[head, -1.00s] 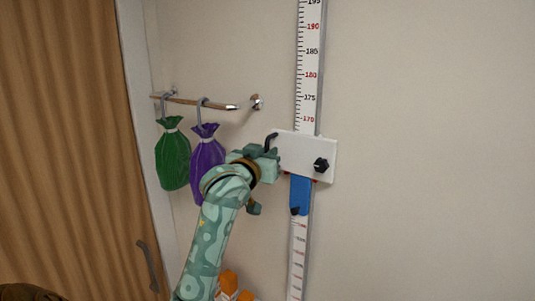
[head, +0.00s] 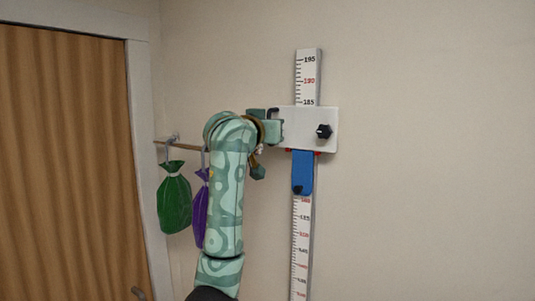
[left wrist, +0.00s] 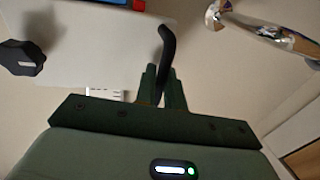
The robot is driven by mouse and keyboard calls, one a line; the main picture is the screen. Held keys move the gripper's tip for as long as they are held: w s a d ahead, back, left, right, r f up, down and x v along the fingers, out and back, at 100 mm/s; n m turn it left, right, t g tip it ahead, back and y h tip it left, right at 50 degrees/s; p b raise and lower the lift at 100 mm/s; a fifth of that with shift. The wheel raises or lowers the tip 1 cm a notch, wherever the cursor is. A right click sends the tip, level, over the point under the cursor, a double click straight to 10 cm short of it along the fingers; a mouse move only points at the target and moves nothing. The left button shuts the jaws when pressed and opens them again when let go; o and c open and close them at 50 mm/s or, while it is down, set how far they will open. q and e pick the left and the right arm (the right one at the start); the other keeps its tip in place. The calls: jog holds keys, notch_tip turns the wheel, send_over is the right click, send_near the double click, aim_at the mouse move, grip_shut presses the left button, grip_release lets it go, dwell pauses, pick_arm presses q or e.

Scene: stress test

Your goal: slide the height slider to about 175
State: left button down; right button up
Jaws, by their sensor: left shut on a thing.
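The height slider is a white plate (head: 305,118) on a vertical ruler (head: 309,66) fixed to the wall. It has a black knob (head: 324,131) at its right, a blue block (head: 302,172) below it and a dark bent handle (head: 274,111) at its left edge. The plate's top edge lies just under the 185 mark; the plate hides the marks behind it. My left gripper (head: 272,128) is at the plate's left side. In the left wrist view, its fingers (left wrist: 163,88) are shut on the handle (left wrist: 168,45). My right gripper is out of view.
A wall rail (head: 163,142) left of the slider carries a green bag (head: 174,200) and a purple bag (head: 201,210), partly behind my left arm. A wooden door (head: 65,160) stands at the left. The wall right of the ruler is clear.

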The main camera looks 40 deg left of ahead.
pick_arm(q)
notch_tip(320, 180, up, 2)
jog(key=shift+r, duration=0.25)
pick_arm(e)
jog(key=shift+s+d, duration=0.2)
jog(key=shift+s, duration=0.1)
pick_arm(q)
jog(key=c, duration=1.6)
grip_release()
jog(key=shift+w+f, duration=0.1)
jog(key=shift+w, duration=0.05)
